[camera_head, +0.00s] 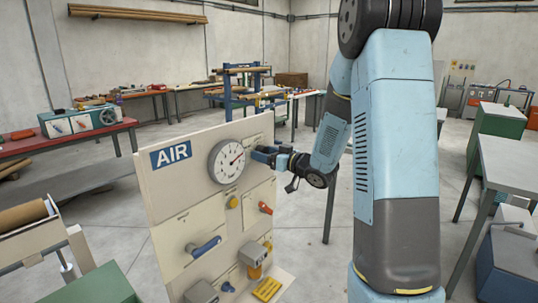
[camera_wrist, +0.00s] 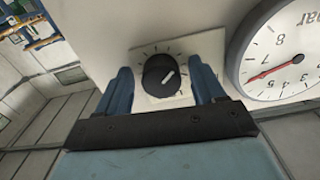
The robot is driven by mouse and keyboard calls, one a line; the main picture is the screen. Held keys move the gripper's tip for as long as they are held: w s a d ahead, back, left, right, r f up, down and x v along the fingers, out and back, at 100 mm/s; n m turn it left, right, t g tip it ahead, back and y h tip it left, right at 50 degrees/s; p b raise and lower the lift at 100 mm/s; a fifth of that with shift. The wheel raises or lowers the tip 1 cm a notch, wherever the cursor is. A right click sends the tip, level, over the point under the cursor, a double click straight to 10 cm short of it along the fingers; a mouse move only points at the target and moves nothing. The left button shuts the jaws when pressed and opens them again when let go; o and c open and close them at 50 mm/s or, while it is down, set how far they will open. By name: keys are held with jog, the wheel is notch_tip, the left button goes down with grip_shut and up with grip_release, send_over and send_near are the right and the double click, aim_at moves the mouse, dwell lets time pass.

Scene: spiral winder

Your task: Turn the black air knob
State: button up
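The black air knob (camera_wrist: 158,74) has a white pointer line and sits on a small white scale plate (camera_wrist: 207,46) with tick marks. Its pointer aims to the upper right in the wrist view. My gripper (camera_wrist: 160,66) is open, with one blue finger left of the knob and one right of it. Gaps show between knob and fingers, and I cannot tell how deep the fingertips reach. In the head view my gripper (camera_head: 262,154) is at the panel's upper right edge and hides the knob.
The cream panel (camera_head: 165,205) bears an AIR label (camera_head: 171,155). A round pressure gauge (camera_head: 227,161) is just left of my gripper in the head view. Below are a red-handled valve (camera_head: 265,208), a yellow button (camera_head: 233,202) and a blue handle (camera_head: 205,246).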

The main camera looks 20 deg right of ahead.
jog(key=c, duration=1)
jog(key=shift+d+n, duration=0.1)
jog(key=shift+n, duration=0.3)
jog(key=o, duration=1)
jog(key=shift+o, duration=0.2)
jog(key=v, duration=1.3)
jog(key=shift+s+d, duration=0.2)
jog(key=shift+s, duration=0.15)
